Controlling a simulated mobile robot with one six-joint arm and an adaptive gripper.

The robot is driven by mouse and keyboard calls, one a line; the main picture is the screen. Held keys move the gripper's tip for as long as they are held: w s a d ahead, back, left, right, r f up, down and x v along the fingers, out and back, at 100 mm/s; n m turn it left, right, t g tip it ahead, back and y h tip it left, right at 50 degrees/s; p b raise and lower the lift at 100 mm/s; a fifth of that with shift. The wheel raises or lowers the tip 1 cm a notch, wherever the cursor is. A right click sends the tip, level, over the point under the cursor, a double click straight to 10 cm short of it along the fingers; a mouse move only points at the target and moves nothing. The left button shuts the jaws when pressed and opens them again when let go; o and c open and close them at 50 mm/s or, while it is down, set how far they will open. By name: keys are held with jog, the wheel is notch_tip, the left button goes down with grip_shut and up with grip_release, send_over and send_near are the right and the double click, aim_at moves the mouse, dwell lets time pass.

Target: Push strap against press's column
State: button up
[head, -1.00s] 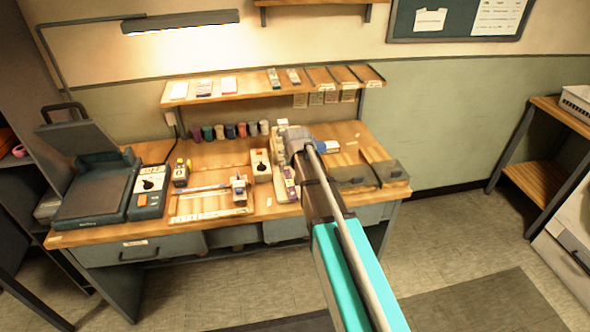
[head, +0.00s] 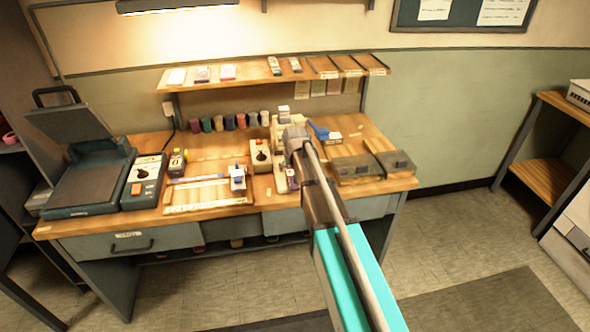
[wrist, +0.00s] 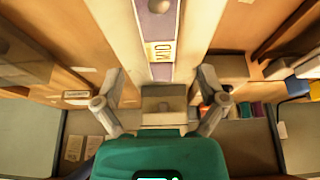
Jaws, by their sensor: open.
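My gripper (head: 296,138) reaches over the middle of the bench in the head view, its fingertips hidden by my arm. In the wrist view my gripper (wrist: 160,78) has its two grey fingers spread wide, with nothing held. A pale upright machine with a blue lever, probably the press (head: 283,116), stands just behind my gripper, partly hidden. In the wrist view a pale strip with a purple face and an "M10"-like label (wrist: 160,48) runs between the fingers; I cannot tell if it is the press's column. I cannot pick out the strap with certainty.
A heat-press-like machine (head: 88,178) with a raised lid stands at the left of the bench (head: 205,208). Several thread spools (head: 229,122) line the back. Grey boxes (head: 357,166) sit to the right. A shelf (head: 245,80) overhangs the back.

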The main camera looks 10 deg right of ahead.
aim_at(291, 173)
jog(key=shift+b+x, duration=1.35)
jog(key=shift+x, duration=0.4)
jog(key=c, duration=1.3)
jog(key=shift+o, duration=0.2)
jog(key=shift+w, duration=0.15)
